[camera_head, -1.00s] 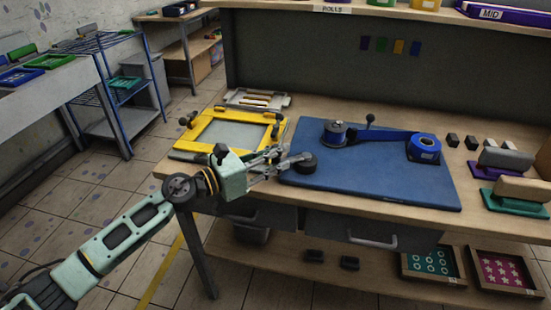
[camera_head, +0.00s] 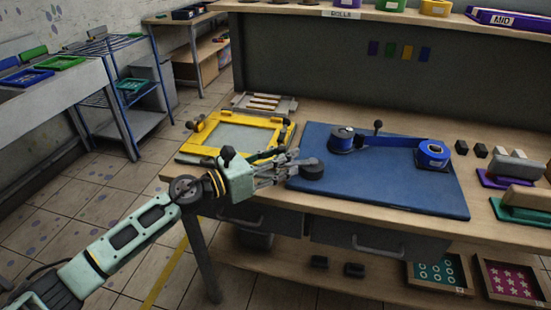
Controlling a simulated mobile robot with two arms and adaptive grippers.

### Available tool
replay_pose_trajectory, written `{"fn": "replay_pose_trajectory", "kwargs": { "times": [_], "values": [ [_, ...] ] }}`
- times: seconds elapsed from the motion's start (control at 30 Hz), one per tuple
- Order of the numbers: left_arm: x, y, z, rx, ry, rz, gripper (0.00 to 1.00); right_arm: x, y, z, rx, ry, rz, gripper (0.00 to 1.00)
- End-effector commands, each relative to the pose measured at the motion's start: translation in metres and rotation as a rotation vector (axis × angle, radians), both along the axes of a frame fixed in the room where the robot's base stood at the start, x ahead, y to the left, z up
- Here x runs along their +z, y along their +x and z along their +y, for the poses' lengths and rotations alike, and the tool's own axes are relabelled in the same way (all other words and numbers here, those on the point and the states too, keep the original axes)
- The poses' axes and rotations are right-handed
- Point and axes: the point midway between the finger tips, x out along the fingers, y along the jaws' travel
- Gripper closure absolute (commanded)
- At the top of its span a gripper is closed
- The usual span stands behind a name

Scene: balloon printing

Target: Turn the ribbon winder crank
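The ribbon winder stands on a blue mat (camera_head: 400,185) on the workbench. It has a dark spool (camera_head: 341,139) at its left, a blue band running right, and a blue roll (camera_head: 432,154) at its right end. A thin rod with a black knob (camera_head: 378,125) stands up behind the band, seemingly the crank handle. My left gripper (camera_head: 293,164) is over the mat's left edge, left of and nearer than the spool. A round black piece (camera_head: 312,169) is at its fingertips; I cannot tell whether it is held. My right gripper is out of view.
A yellow frame (camera_head: 281,138) lies left of the mat, close behind my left gripper. Small black blocks (camera_head: 480,150) and coloured blocks with handles (camera_head: 515,200) stand to the right. The mat's front middle is clear. Trays sit on the lower shelf.

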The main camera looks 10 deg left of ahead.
Motion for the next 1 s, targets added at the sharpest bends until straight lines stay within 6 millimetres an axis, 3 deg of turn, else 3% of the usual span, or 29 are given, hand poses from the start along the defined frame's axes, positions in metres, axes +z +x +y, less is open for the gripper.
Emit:
{"fn": "replay_pose_trajectory", "kwargs": {
  "times": [0.17,0.6,1.0],
  "values": [
    [-0.002,-0.011,0.012,0.001,0.001,0.004,0.63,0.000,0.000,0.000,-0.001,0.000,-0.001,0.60],
    [-0.002,-0.066,0.066,0.001,0.001,0.002,0.63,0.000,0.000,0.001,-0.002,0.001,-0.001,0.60],
    [0.000,-0.083,0.084,0.001,0.001,-0.002,0.63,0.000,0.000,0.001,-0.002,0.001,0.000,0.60]
  ]
}}
